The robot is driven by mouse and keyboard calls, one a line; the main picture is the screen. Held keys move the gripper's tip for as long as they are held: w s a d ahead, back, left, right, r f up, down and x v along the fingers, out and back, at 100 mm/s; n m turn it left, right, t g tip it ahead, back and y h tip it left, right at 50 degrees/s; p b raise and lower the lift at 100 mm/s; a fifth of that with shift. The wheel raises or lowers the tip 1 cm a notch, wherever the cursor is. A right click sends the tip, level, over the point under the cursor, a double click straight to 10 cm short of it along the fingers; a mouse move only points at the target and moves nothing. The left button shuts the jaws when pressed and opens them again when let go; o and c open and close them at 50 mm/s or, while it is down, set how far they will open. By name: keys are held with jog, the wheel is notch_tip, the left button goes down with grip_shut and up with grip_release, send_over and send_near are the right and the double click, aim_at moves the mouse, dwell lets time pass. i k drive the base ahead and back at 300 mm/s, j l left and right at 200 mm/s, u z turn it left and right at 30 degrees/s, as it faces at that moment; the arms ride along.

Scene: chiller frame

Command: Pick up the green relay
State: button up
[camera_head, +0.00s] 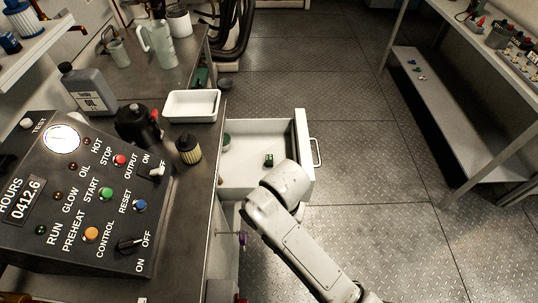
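A small dark green block, which looks like the green relay (268,160), lies on the floor of the open white drawer (243,183). It is right of the drawer's middle. My pale arm reaches up from the bottom right, and its rounded end is over the drawer's front right part, just below the relay in the picture. My gripper's fingers are not visible; the arm hides them or they lie beneath it. I cannot see any contact with the relay.
Another green item (226,140) sits at the drawer's left side. The drawer handle (316,152) sticks out right. The bench left holds a control panel (85,195), a white tray (192,106), a filter (188,149) and a black bottle (138,126). The metal floor (370,150) is clear.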

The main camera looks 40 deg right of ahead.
aim_at(269, 157)
jog(key=i+l, duration=0.75)
